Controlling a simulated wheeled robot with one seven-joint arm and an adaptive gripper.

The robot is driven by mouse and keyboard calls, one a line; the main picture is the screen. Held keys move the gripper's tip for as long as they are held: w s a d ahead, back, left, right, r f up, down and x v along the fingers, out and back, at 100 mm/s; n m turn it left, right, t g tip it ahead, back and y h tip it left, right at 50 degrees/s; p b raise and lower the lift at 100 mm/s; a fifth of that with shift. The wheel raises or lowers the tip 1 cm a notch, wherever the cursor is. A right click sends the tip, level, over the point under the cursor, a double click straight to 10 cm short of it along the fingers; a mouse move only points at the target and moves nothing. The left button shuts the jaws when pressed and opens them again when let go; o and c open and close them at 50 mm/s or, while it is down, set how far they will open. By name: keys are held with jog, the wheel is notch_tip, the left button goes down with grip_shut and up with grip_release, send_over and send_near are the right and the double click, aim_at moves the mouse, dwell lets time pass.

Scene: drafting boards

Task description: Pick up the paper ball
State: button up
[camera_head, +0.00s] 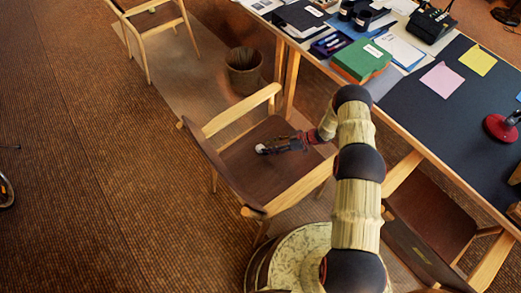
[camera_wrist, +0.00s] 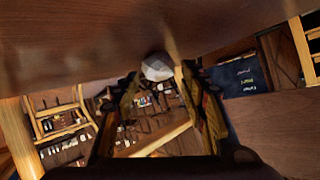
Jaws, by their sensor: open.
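The paper ball (camera_head: 260,148) is small and whitish. It is on the dark brown seat (camera_head: 241,160) of a wooden chair in the head view. My gripper (camera_head: 272,149) reaches in low over the seat from the right, its tips close to the ball. In the wrist view the ball (camera_wrist: 157,67) shows near the middle, at the far end of the gap between the open fingers of my gripper (camera_wrist: 162,78). The seat's brown surface (camera_wrist: 80,50) fills the top of that view. I cannot tell whether a finger touches the ball.
The chair's wooden armrests (camera_head: 241,110) and backrest (camera_head: 207,150) surround the seat. A desk (camera_head: 425,105) at the right holds a green box (camera_head: 361,61), papers and a red lamp base (camera_head: 499,128). A waste bin (camera_head: 243,72) stands behind the chair.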

aim_at(261, 148)
jog(key=b+x, duration=0.1)
jog(key=x, duration=0.2)
jog(key=shift+a+f, duration=0.1)
jog(key=shift+f, duration=0.15)
jog(key=c, duration=0.4)
jog(key=shift+r, duration=0.1)
